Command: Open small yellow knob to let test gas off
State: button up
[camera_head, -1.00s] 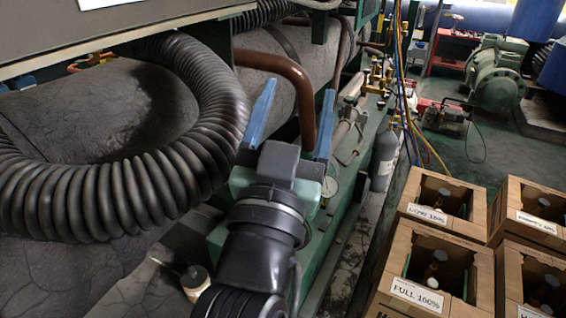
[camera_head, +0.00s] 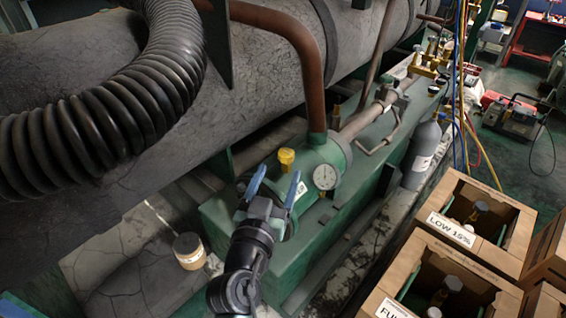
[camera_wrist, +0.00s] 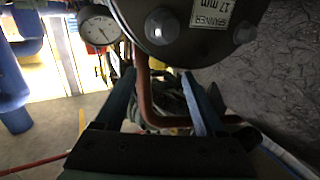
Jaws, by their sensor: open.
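A small yellow knob (camera_head: 287,158) stands on top of the green end of a horizontal vessel (camera_head: 318,160) in the head view. My gripper (camera_head: 279,169) is in front of that green end, its two blue fingers spread apart with nothing between them. In the head view the fingertips show just below the knob, apart from it as far as I can tell. In the wrist view my open gripper (camera_wrist: 158,74) points toward a dark round end with bolts (camera_wrist: 180,20) and a label reading "SPANNER 17 mm".
A pressure gauge (camera_head: 326,177) sits right of my gripper and shows in the wrist view (camera_wrist: 98,27). A copper-brown pipe (camera_head: 312,75) rises behind the knob. A black corrugated hose (camera_head: 130,110) hangs left. Cardboard boxes (camera_head: 470,240) stand right; a grey bottle (camera_head: 422,152) stands beside the green base.

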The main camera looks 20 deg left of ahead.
aim_at(285, 160)
jog(key=shift+w+a+b, duration=0.2)
jog(key=shift+w+b, duration=0.1)
jog(key=shift+w, duration=2.15)
grip_shut()
